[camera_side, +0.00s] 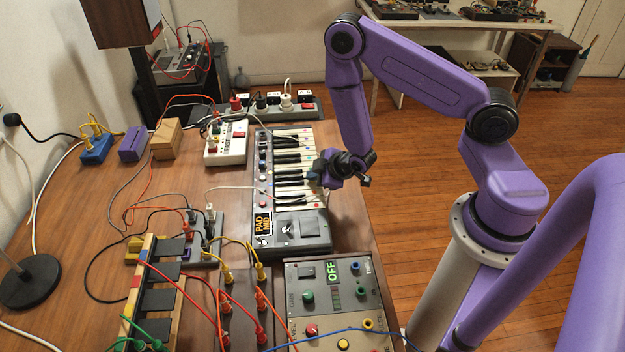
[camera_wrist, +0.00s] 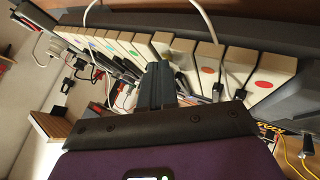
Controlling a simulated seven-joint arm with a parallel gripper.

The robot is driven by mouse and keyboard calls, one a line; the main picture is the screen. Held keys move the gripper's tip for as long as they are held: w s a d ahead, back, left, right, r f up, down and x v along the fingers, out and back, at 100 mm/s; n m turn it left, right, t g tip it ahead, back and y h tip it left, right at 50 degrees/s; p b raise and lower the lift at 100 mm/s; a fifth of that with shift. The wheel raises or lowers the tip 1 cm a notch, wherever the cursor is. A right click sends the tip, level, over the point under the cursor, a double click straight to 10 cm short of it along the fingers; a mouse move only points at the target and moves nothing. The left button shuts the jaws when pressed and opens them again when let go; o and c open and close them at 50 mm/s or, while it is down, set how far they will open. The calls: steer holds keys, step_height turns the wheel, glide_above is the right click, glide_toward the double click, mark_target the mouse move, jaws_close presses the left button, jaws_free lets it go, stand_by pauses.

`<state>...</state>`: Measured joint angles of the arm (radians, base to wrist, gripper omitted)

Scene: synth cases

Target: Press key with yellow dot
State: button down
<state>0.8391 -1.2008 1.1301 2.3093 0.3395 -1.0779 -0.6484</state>
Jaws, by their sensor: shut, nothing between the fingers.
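The keyboard (camera_side: 262,205) lies along the table's right side, with white and black keys and small coloured dots on several white keys. My gripper (camera_side: 316,181) is shut and empty over the keys' right ends, towards the near half of the row. In the wrist view my shut gripper (camera_wrist: 158,68) points at the middle of the key row. A green dot (camera_wrist: 134,52) is to the left.
A white cable (camera_wrist: 208,22) crosses the keys. A grey panel with knobs (camera_side: 345,290) stands nearer on the table, with several coloured cables to its left. A white box (camera_side: 226,150) and a power strip (camera_side: 310,110) lie beyond. The table's edge is close on the right.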

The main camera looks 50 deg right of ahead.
mark_target(314, 183)
steer(key=shift+r, duration=0.85)
steer(key=shift+r, duration=2.5)
